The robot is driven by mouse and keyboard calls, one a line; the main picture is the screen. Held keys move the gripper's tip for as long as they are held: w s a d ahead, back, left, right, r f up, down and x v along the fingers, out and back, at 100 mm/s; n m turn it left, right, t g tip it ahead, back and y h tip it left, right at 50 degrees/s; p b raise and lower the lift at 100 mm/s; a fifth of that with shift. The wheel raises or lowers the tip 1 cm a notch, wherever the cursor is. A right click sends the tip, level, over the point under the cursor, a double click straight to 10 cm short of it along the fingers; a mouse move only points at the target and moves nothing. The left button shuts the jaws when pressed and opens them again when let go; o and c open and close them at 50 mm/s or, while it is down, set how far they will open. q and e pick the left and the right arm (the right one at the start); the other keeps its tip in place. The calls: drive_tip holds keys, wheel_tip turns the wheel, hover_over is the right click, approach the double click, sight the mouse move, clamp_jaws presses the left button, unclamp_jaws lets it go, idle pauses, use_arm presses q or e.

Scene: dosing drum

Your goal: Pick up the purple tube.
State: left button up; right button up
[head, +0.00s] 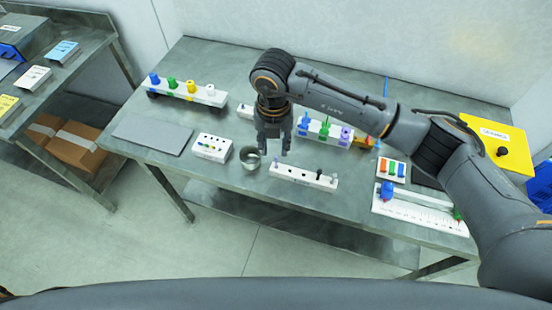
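A purple tube (346,133) appears to stand upright at the right end of a white rack (322,138), beside a green and a blue piece; it is small in the view. My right gripper (275,151) points down over the table, left of that rack, between a metal cup and a front white block. Its two fingers are apart with nothing visible between them. The purple tube is to its right, clear of the fingers. My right arm passes just above and behind the rack in the picture. My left gripper is not in view.
The metal cup (250,157) and the front white block (303,175) with small pegs are close to the gripper. A rack with coloured knobs (188,92) stands at the back left. A yellow panel (500,146) and a white tray (420,211) lie right. The grey mat (152,133) is bare.

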sight(276, 158)
drive_tip(key=shift+w+f, duration=0.25)
drive_tip(key=shift+f, duration=0.55)
drive_tip(key=shift+s+f+p, duration=0.1)
drive_tip(key=shift+f+p, duration=0.15)
drive_tip(key=shift+p, duration=0.15)
drive_tip(key=f, duration=0.1)
drive_tip(key=f+p, duration=0.2)
drive_tip(key=shift+s+d+f, duration=0.2)
drive_tip(key=shift+s+f, duration=0.05)
drive_tip(key=shift+w+f, duration=0.15)
drive_tip(key=shift+f, duration=0.4)
clamp_jaws()
